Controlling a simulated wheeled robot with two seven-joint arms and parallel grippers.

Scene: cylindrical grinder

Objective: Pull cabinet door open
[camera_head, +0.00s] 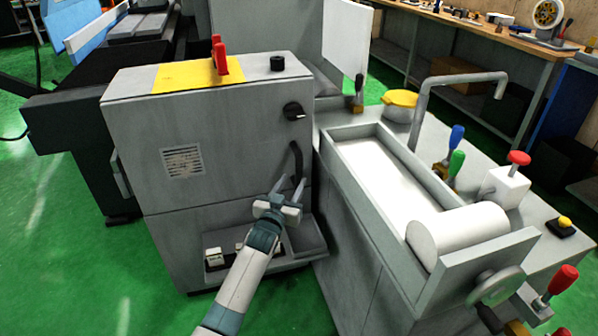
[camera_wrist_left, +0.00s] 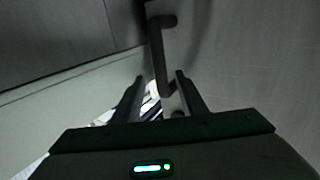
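The grey cabinet (camera_head: 230,140) stands left of centre in the head view. A dark vertical bar handle (camera_head: 296,160) is on its front near the right edge, and the door looks closed. My left gripper (camera_head: 291,181) is just below and in front of the handle, with its two fingers apart and pointing up at it. In the left wrist view the handle (camera_wrist_left: 160,55) runs down toward the gap between the fingertips (camera_wrist_left: 158,82). The handle's lower end is near the tips; I cannot tell whether they touch. Nothing is held. My right gripper does not show.
The grinder bed with its trough (camera_head: 365,175) and white cylinder (camera_head: 460,232) stands close to the right of the cabinet. A shelf (camera_head: 305,238) juts out below the handle. A black knob (camera_head: 293,110) is above it. Green floor (camera_head: 110,270) is clear at front left.

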